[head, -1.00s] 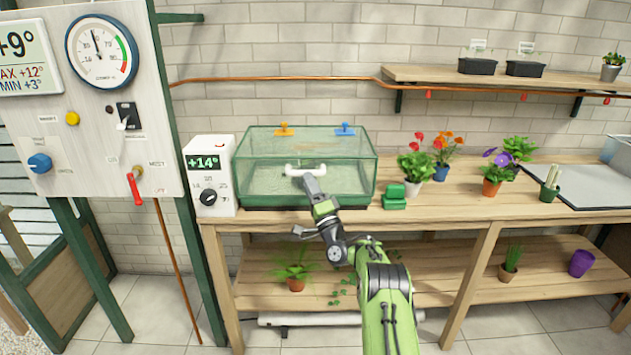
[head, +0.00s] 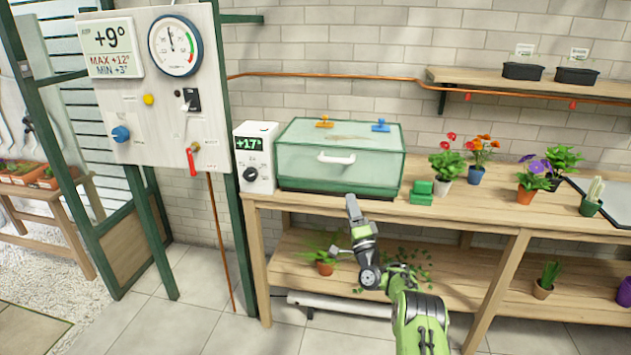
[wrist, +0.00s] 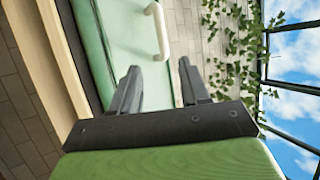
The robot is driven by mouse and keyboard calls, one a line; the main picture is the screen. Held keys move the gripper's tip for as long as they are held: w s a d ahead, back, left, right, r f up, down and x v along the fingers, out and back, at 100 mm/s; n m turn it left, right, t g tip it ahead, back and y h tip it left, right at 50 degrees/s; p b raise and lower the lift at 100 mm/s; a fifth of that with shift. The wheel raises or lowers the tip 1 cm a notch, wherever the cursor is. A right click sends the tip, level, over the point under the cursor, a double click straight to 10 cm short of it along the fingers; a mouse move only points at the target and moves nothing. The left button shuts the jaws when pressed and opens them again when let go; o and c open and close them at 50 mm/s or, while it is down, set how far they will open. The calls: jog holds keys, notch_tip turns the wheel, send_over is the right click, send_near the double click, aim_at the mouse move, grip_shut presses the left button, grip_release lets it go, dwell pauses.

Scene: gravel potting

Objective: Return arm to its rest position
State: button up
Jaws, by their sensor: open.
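My gripper (head: 351,205) is in front of the bench edge, below and in front of the green glass propagator box (head: 340,172). In the wrist view my gripper (wrist: 158,85) has its two dark fingers apart with nothing between them. The box's white handle (head: 336,158) is on its front and is apart from my gripper. The handle also shows in the wrist view (wrist: 157,30), past the fingertips. The box's lid looks closed.
A white thermostat (head: 256,157) reading +17° stands left of the box. Green blocks (head: 421,192) and potted flowers (head: 447,162) stand right of it on the wooden bench (head: 450,215). A control panel (head: 160,90) is at left. The floor in front is clear.

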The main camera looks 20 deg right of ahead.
jog(key=a+r+n+g+y, duration=0.6)
jog(key=a+r+n, duration=0.4)
jog(key=a+r, duration=0.3)
jog(key=s+a+r+n+g, duration=0.25)
jog(key=s+a+g, duration=0.2)
jog(key=s, duration=0.35)
jog(key=s+a+n+g+h, duration=0.2)
jog(key=s+g+h, duration=0.15)
jog(key=s, duration=1.35)
jog(key=s+d+f+g+h, duration=0.1)
jog(key=s+f+g, duration=0.15)
jog(key=s, duration=0.65)
jog(key=s+d+f+g+h, duration=0.15)
jog(key=s+f, duration=0.25)
jog(key=s, duration=0.5)
jog(key=s+d+f+g, duration=0.1)
jog(key=s+d+f, duration=0.15)
jog(key=s, duration=0.65)
notch_tip(320, 180, up, 18)
jog(key=p, duration=1.7)
jog(key=shift+w+a+f+n+p, duration=0.2)
jog(key=shift+w+a+n+p, duration=0.1)
jog(key=shift+w+a+n, duration=0.1)
